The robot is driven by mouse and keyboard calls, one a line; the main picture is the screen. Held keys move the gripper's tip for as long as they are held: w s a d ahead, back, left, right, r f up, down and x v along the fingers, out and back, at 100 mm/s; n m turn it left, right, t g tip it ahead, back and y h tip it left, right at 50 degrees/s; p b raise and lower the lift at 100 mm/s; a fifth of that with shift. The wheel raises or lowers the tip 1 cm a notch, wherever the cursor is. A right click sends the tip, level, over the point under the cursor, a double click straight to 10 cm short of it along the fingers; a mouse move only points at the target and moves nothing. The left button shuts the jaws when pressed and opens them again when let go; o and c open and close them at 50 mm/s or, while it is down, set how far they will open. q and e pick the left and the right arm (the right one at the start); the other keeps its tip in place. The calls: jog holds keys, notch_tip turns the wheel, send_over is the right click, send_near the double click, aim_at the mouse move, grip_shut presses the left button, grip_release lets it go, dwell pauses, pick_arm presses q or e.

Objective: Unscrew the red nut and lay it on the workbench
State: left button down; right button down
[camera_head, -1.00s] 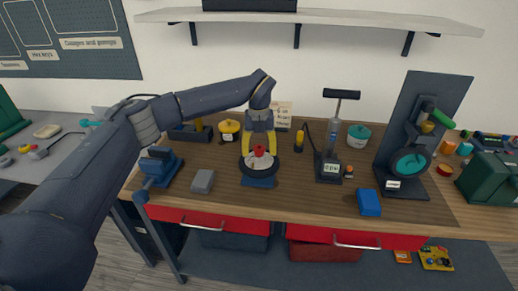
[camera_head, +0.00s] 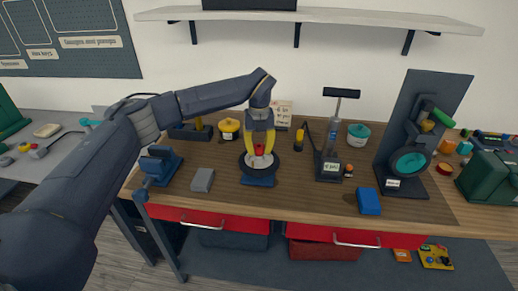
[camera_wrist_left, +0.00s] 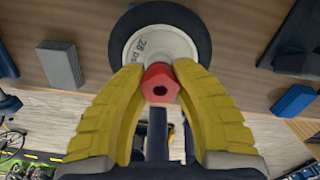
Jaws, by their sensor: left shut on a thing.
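The red nut (camera_head: 259,149) is at the middle of a small black-tyred wheel with a pale hub (camera_wrist_left: 143,46), which sits on a blue stand (camera_head: 259,181) on the workbench (camera_head: 305,188). In the left wrist view the nut (camera_wrist_left: 160,84) has a hexagonal outline with a dark hole, and the hub bears the marking "28 ps". My left gripper (camera_head: 259,151) points down over the wheel, its yellow fingers shut on the nut from both sides. The fingers hide part of the hub, and I cannot tell whether the nut still touches it. My right gripper is not in view.
A grey block (camera_head: 203,180) and a blue vise (camera_head: 160,166) stand left of the wheel. Bare wood lies between the wheel and the blue box.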

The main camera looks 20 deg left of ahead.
pick_arm(q)
jog(key=shift+n, duration=1.2)
jog(key=c, duration=1)
grip_release()
notch_tip(320, 180, up, 11)
jog(key=shift+r, duration=0.1)
jog(key=shift+o, duration=0.9)
jog(key=shift+r, duration=0.4)
